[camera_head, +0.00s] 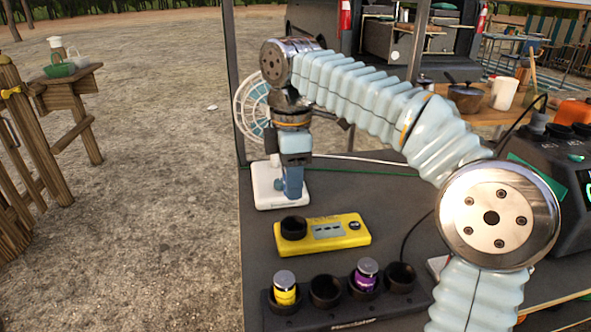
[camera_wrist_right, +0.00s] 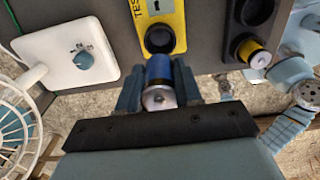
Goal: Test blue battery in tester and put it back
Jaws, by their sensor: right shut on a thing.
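My right gripper (camera_head: 291,184) hangs over the far left of the dark table, in front of a white fan base, behind the yellow tester (camera_head: 322,234). In the right wrist view it is shut on the blue battery (camera_wrist_right: 158,72), whose silver end faces the camera. The battery is near the tester's round black socket (camera_wrist_right: 160,40), apart from it as far as I can tell. In the head view the socket looks empty. The black battery rack (camera_head: 345,316) holds a yellow battery (camera_head: 285,288) and a purple battery (camera_head: 366,274). The cup between them and the right-end cup look empty. My left gripper is not in view.
The white fan base (camera_wrist_right: 70,55) with a blue knob stands left of the tester in the wrist view, its wire cage beside it. A dark device (camera_head: 560,180) stands at the right, with a black cable on the table. The table's left edge is close to the rack.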

